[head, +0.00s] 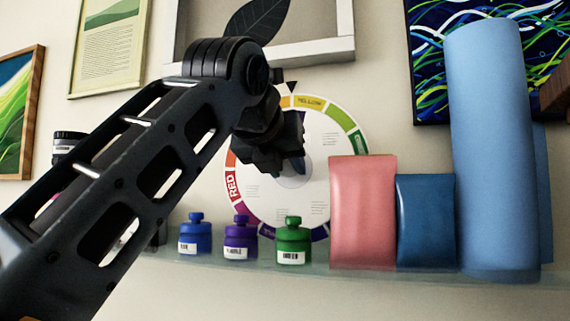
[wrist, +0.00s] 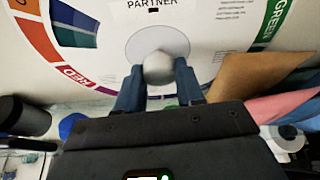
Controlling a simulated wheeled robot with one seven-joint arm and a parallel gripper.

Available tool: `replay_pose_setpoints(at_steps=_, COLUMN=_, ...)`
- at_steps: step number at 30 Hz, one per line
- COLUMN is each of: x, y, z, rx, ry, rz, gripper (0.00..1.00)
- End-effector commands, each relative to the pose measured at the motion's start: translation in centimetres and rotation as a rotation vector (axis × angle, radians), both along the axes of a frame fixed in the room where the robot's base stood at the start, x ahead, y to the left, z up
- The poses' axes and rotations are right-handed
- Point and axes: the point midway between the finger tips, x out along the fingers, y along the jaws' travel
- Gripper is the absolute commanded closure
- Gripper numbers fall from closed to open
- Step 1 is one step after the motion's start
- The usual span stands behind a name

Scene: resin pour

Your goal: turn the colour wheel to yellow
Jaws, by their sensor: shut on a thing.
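The colour wheel (head: 319,142) is a white disc with a coloured rim on the wall, partly hidden by my arm in the head view. Its YELLOW sector (head: 309,102) is near the top, a little right of the dark pointer (head: 290,87) above the rim. Green is further right, and RED (head: 232,184) is at the lower left. In the wrist view, the two blue fingers of my gripper (wrist: 159,75) are shut on the round grey knob (wrist: 167,63) at the wheel's centre. My gripper hides most of the knob in the head view.
A glass shelf (head: 345,277) runs below the wheel. It holds blue (head: 195,236), purple (head: 240,240) and green (head: 294,242) bottles. A pink pouch (head: 363,212), a blue pouch (head: 427,222) and a tall blue roll (head: 492,150) stand to the right, the pink one overlapping the wheel's edge.

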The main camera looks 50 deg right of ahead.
Motion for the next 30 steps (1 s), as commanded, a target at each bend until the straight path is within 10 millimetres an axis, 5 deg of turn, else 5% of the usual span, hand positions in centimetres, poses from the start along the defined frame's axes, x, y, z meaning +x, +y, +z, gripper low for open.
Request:
replay_pose_setpoints(at_steps=22, x=0.15, y=0.07, z=0.01, rx=-0.09, ry=0.246, rz=0.002, gripper=1.0)
replay_pose_setpoints(at_steps=23, x=0.14, y=0.08, z=0.0, rx=-0.09, ry=0.246, rz=0.002, gripper=0.61)
replay_pose_setpoints(at_steps=30, x=0.13, y=0.06, z=0.0, rx=-0.089, ry=0.246, rz=0.0, gripper=0.38)
